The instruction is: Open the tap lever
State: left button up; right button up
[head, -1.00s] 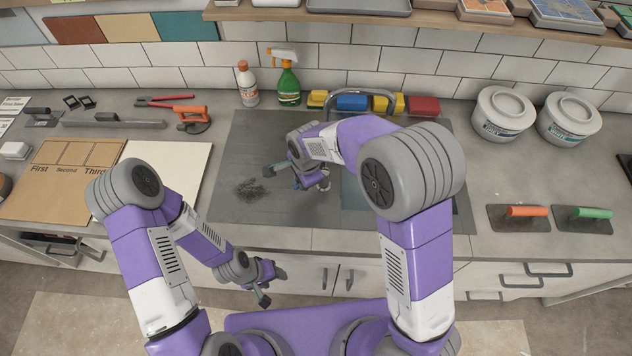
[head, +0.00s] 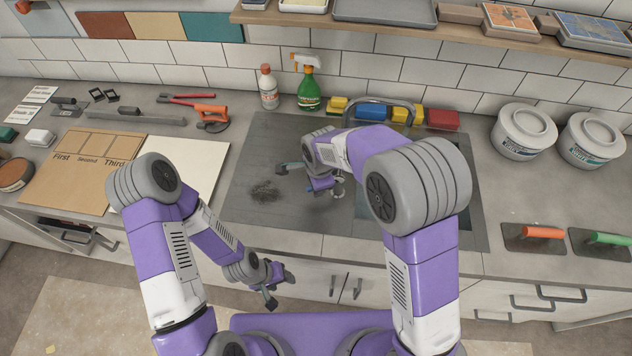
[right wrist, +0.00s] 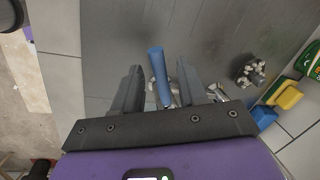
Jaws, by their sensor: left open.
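The tap lever shows in the right wrist view as a blue handle (right wrist: 160,78), with bare metal near its lower end. My right gripper (right wrist: 158,88) is open there, one finger on each side of the lever; I cannot tell whether either finger touches it. In the head view my right gripper (head: 308,180) is over the sink area, and my forearm partly hides it. The metal tap spout (head: 384,101) arches behind that arm. My left gripper (head: 274,284) is open and empty, low in front of the counter edge.
Yellow, blue and red blocks (head: 443,119) stand along the wall behind the spout. A green spray bottle (head: 309,92) and a white bottle (head: 268,90) stand left of them. Two white tubs (head: 524,132) stand right.

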notch_tip(320, 180, up, 7)
jog(key=s, duration=0.1)
jog(key=shift+s+d+r+p, duration=0.2)
jog(key=shift+s+d+p, duration=0.05)
jog(key=shift+p, duration=0.2)
dwell(0.5)
